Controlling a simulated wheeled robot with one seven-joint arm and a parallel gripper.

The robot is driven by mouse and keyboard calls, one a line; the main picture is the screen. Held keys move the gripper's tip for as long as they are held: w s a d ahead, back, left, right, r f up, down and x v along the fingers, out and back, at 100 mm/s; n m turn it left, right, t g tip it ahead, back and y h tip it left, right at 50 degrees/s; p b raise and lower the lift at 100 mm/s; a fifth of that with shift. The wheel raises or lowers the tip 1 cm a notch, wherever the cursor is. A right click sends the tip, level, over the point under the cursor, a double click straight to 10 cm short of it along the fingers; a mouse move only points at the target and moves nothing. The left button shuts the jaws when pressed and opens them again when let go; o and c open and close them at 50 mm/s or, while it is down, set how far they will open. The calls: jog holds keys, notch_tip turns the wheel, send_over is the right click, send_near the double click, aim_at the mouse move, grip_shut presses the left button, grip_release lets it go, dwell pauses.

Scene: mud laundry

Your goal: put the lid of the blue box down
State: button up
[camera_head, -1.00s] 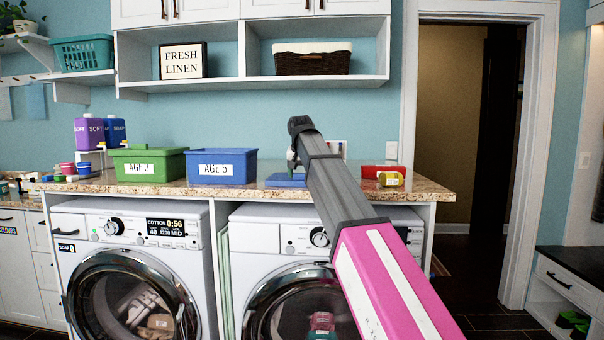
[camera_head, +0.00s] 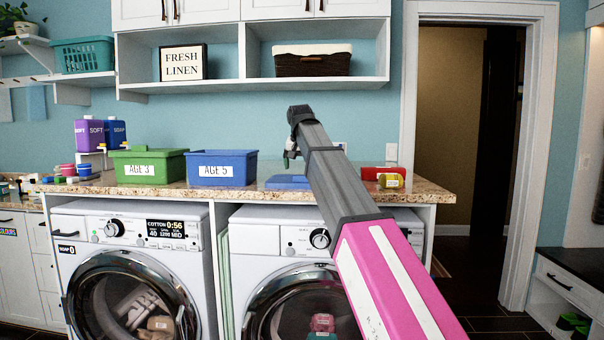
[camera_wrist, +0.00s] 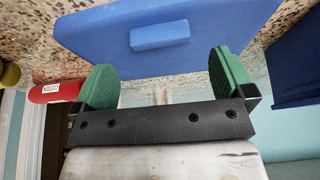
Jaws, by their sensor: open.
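The blue lid (camera_head: 287,182) lies flat on the granite counter, to the right of the blue box (camera_head: 223,168) labelled AGE 5. The box stands open on the counter. In the wrist view the lid (camera_wrist: 110,38) shows its raised block handle (camera_wrist: 160,35). My gripper (camera_head: 291,157) is above the lid in the head view. In the wrist view my gripper (camera_wrist: 163,82) is open, its green pads wide apart on either side with nothing between them. The handle is clear of both pads. The arm hides part of the lid's right side in the head view.
A green AGE 3 box (camera_head: 148,166) stands left of the blue box. A red bottle (camera_head: 372,172) and a yellow bottle (camera_head: 391,180) lie right of my arm. Purple and blue detergent bottles (camera_head: 89,132) stand at the left. A shelf (camera_head: 230,85) hangs above.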

jog(key=v, duration=0.7)
jog(key=shift+r, duration=0.4)
jog(key=shift+s, duration=0.15)
